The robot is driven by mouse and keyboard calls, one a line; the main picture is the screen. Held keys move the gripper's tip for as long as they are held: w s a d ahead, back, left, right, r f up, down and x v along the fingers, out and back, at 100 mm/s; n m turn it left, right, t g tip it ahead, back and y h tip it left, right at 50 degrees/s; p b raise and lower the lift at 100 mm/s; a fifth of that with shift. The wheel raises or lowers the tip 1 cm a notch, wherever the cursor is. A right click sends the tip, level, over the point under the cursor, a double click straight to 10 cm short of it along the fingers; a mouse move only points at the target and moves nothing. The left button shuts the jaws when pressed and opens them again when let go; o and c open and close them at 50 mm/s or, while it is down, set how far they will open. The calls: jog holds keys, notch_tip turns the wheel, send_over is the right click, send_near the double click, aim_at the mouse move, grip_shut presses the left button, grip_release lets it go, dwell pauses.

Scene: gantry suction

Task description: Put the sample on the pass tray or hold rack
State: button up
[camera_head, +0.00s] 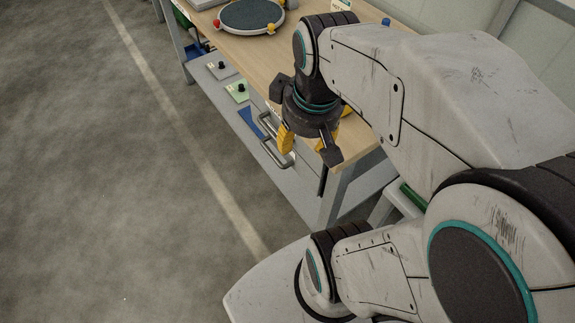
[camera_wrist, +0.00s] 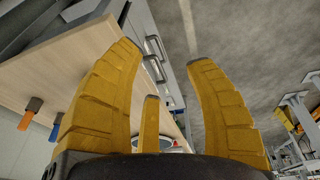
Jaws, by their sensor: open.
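My gripper (camera_head: 308,148) hangs at the front edge of the wooden workbench, beside the drawer handles, with its yellow fingers pointing down. In the wrist view its fingers (camera_wrist: 163,58) are spread apart with nothing between them. I cannot make out the sample in either view. A green plate with a black knob (camera_head: 237,91) and a grey plate with a black knob (camera_head: 221,69) lie on the lower shelf. I cannot tell whether either is the pass tray. No hold rack can be identified. My arm covers part of the bench.
The wooden bench top (camera_head: 225,47) carries a round dark disc with a pale rim (camera_head: 251,16). Metal drawer handles (camera_head: 276,153) stick out in front. The grey lower shelf (camera_head: 227,108) runs below. Open concrete floor (camera_head: 90,180) lies to the left.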

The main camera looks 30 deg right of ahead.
jog(key=s+a+f, duration=0.1)
jog(key=s+a, duration=0.2)
jog(key=a, duration=0.2)
jog(key=shift+s+a+f+t+y, duration=0.2)
jog(key=shift+s+a+t+y, duration=0.1)
jog(key=shift+y, duration=0.1)
jog(key=shift+r+p, duration=0.5)
jog(key=shift+r, duration=0.1)
dwell(1.4)
